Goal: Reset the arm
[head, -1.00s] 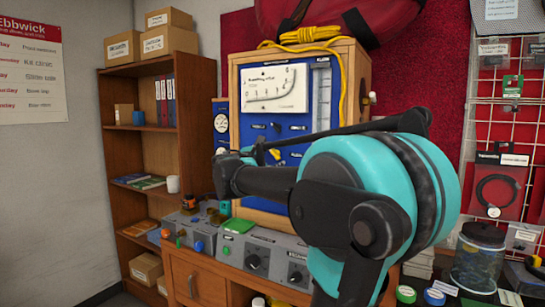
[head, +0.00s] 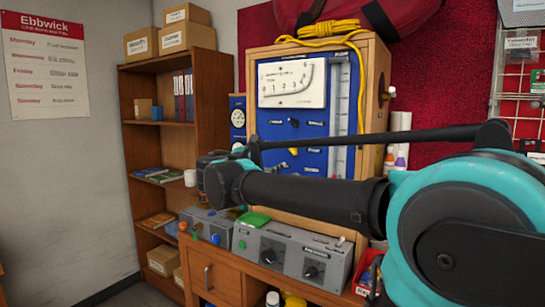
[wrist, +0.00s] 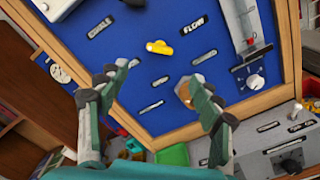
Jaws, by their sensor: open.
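My teal and black arm (head: 300,197) reaches across the head view from the right edge, in front of the blue test panel's wooden cabinet (head: 377,105). Its far end is near the left side of the cabinet; the fingers cannot be made out there. In the wrist view my gripper (wrist: 153,90) is open, with its two fingers wide apart and nothing between them. It faces the tilted blue panel (wrist: 140,85), which has a yellow knob (wrist: 159,47) and white-lettered labels. A round tan knob (wrist: 184,92) shows beside the right finger.
A grey control box (head: 290,250) with black dials and a green block (head: 254,219) sits on the wooden bench (head: 228,283) below my arm. A bookshelf (head: 210,95) stands at the left. A red bin (head: 366,272) is near my arm's base. The floor at far left looks clear.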

